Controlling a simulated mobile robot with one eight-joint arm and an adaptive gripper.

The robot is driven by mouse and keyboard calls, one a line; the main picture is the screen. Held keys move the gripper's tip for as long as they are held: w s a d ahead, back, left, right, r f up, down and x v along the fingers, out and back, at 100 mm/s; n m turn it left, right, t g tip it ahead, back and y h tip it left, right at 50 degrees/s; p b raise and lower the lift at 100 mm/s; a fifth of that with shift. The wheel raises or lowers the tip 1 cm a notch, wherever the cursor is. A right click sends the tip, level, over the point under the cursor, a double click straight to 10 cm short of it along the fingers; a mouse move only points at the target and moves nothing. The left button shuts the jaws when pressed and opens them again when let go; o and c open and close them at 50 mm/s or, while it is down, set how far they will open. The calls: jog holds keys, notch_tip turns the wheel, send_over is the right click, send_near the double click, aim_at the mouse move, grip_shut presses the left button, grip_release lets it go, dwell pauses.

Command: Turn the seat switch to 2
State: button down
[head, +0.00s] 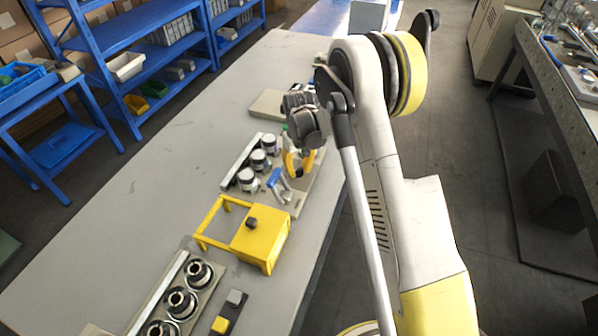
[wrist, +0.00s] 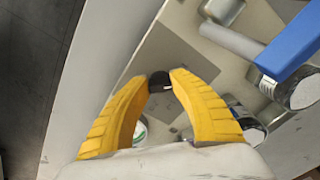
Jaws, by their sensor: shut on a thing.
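My gripper (wrist: 160,84) has its two yellow fingers closed in on a small black knob (wrist: 159,80), which appears to be the seat switch. The fingertips touch it from both sides. Only its dark top shows; its pointer and any number marks are hidden or too small to read. In the head view my gripper (head: 298,165) is low over a pale plate (head: 300,196) near the table's right edge, and the knob is hidden there.
A blue handle (head: 278,184) stands close to my gripper; it also shows in the wrist view (wrist: 290,45). Several dark-topped round parts (head: 258,160) stand left of it. A yellow guard box (head: 262,240) is in front. The table's left side is clear.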

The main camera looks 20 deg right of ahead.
aim_at(299, 170)
jog(key=shift+m, duration=0.9)
jog(key=c, duration=1.1)
grip_release()
notch_tip(299, 170, up, 12)
